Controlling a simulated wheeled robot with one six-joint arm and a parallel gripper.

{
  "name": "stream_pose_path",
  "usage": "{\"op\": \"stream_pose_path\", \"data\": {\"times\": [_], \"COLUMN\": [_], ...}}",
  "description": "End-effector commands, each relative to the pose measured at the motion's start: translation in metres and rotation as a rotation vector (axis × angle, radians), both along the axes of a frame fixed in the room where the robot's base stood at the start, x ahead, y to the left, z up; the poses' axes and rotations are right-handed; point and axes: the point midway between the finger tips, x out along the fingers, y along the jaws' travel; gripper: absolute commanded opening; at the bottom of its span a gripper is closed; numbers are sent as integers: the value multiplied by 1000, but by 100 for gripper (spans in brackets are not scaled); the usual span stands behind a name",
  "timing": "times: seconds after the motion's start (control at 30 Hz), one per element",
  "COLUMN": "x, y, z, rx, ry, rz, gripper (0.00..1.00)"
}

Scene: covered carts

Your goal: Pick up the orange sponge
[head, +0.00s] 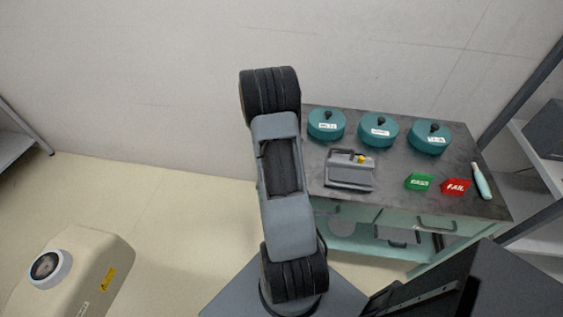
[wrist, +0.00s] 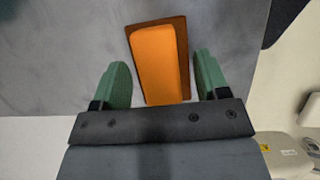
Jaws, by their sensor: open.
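The orange sponge (wrist: 158,65) shows in the wrist view, lying on a grey surface (wrist: 60,55). It is a long block, slightly tilted in the picture, with a darker brown-orange border along its top and right side. My gripper (wrist: 162,72) is open, with one green finger to the left of the sponge and one to the right. In the head view I see neither sponge nor gripper.
In the head view, a dark-topped cart (head: 395,165) carries several teal round lids (head: 378,130), a grey device (head: 349,170), a green sign (head: 419,181), a red FAIL sign (head: 456,187) and a pale bottle (head: 481,181). A beige machine (head: 75,270) stands on the floor at left.

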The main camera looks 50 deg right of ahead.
Motion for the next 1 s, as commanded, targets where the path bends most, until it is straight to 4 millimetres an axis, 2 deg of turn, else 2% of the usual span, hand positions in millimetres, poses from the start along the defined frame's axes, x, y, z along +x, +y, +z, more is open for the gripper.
{"op": "stream_pose_path", "data": {"times": [0.23,0.53,0.83,1.0], "x": [0,0,0,0], "y": [0,0,0,-1], "z": [-1,-1,1,15], "rx": [0,0,-1,-2], "ry": [0,0,-1,-3], "rz": [0,0,-1,-1], "gripper": [68,39,39,39]}}
